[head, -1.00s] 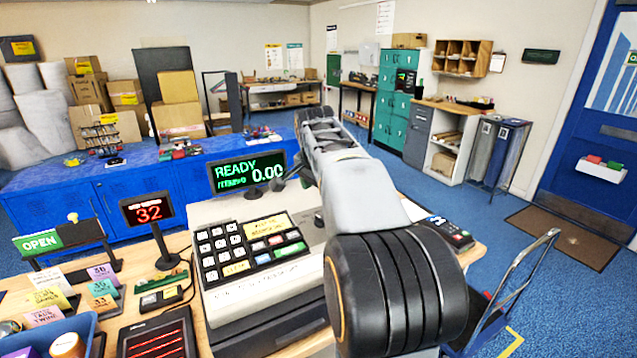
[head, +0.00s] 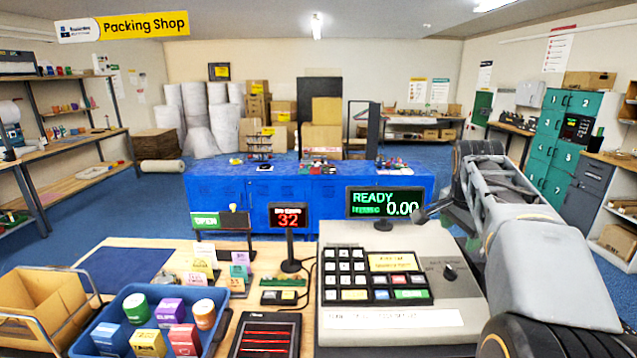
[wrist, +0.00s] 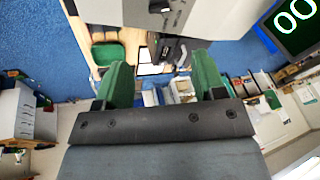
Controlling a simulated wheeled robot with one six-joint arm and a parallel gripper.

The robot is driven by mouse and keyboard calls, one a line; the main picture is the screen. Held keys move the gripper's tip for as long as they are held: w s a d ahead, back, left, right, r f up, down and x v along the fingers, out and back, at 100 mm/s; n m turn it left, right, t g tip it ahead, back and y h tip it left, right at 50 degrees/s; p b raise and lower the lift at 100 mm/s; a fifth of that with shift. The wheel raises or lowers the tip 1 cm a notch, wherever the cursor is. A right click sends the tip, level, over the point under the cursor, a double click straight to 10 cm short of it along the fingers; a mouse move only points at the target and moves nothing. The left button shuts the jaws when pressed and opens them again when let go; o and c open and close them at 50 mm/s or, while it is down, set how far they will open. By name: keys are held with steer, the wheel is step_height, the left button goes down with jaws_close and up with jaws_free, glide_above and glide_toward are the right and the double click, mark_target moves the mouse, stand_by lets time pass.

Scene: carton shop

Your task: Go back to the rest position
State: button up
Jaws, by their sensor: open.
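My gripper shows in the wrist view (wrist: 160,88), with its two green fingers spread apart and nothing between them. In the head view my arm is raised at the right, over the right side of the cash register (head: 390,292). The gripper's fingertips cannot be made out there. The register has a dark keypad, a knob at its right and a green display (head: 384,202) reading READY and 0.00. The display also shows in part at the upper right of the wrist view (wrist: 293,22).
The counter holds a red 32 display (head: 289,216), an OPEN sign (head: 205,220), a blue tray (head: 82,338) of small items and a cardboard box (head: 40,310). A blue cabinet (head: 225,203) stands behind. Blue floor is clear between counter and left shelves.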

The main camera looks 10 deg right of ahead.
steer(key=a+f+n, duration=0.1)
steer(key=f+n, duration=0.1)
steer(key=s+a+f+n, duration=0.1)
steer(key=a+f+n, duration=0.1)
steer(key=f+n, duration=0.1)
steer(key=s+a+f+n, duration=0.1)
steer(key=a+f+n, duration=0.1)
steer(key=f, duration=0.1)
steer(key=shift+s+f+y, duration=0.15)
steer(key=shift+s+y, duration=0.05)
steer(key=shift+y, duration=0.2)
steer(key=s+a+f+n, duration=0.2)
steer(key=a, duration=0.1)
steer(key=s+a+f+n, duration=0.2)
steer(key=a, duration=0.1)
steer(key=s+a+f+n+y, duration=0.1)
steer(key=s+a+f+n, duration=0.1)
steer(key=s+a, duration=0.1)
steer(key=shift+f+t, duration=0.25)
steer(key=shift+t, duration=0.05)
steer(key=s+a+f+n, duration=0.2)
steer(key=s+a, duration=0.2)
steer(key=a, duration=0.1)
steer(key=shift+s+a+t+y, duration=0.15)
steer(key=shift+s+t+y, duration=0.15)
steer(key=shift+s+y, duration=0.1)
